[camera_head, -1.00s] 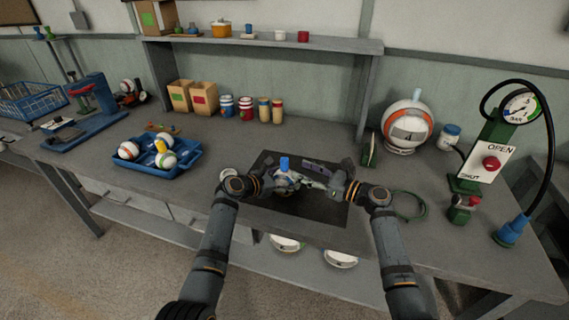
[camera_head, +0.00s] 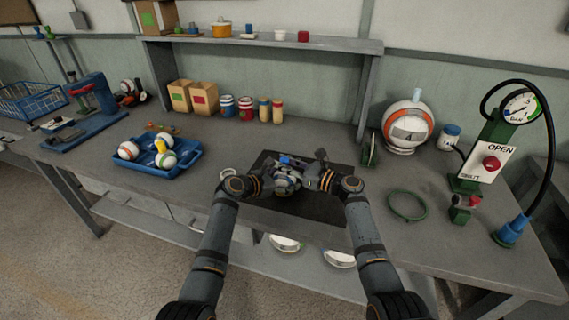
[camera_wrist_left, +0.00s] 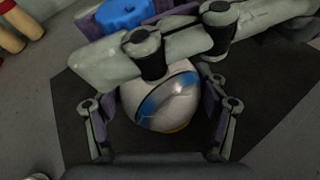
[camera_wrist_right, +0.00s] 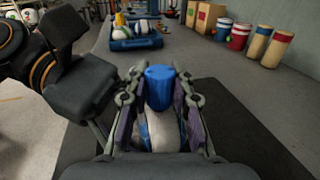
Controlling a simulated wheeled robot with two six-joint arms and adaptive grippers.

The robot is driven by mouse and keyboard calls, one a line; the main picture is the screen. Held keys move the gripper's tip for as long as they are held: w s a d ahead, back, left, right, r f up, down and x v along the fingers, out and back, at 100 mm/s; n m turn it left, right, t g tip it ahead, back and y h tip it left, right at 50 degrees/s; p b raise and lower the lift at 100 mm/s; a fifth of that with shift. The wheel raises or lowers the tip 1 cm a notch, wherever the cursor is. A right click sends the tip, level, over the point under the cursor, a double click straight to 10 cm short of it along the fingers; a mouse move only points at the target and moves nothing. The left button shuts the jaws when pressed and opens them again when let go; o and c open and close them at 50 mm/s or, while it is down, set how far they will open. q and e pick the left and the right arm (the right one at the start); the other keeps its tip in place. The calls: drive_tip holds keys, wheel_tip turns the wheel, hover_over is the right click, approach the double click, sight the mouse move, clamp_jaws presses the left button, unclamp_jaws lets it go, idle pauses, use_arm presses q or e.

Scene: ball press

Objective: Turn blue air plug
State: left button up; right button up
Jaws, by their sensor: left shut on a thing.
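A white and blue ball (camera_head: 286,187) sits over the dark mat, partly hidden by my grippers. In the left wrist view the ball (camera_wrist_left: 163,100) lies between the fingers of my left gripper (camera_wrist_left: 160,125), which is shut on it. The blue air plug (camera_wrist_right: 159,88) stands on top of the ball in the right wrist view. The fingers of my right gripper (camera_wrist_right: 159,84) are on both sides of the plug, very close to it; I cannot tell whether they touch. The plug (camera_wrist_left: 124,13) also shows at the top of the left wrist view, between the right fingers.
A blue tray (camera_head: 157,171) with several balls stands to the left. A green ring (camera_head: 407,206) lies to the right, before a green stand with a gauge (camera_head: 521,107). An orange and white ball (camera_head: 408,125) stands at the back right. Jars and boxes line the back.

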clamp_jaws()
drive_tip(key=shift+f, duration=0.1)
drive_tip(key=shift+m+t+h, duration=1.6)
drive_tip(key=shift+t, duration=0.3)
drive_tip(key=o, duration=0.8)
unclamp_jaws()
drive_tip(key=v, duration=1.2)
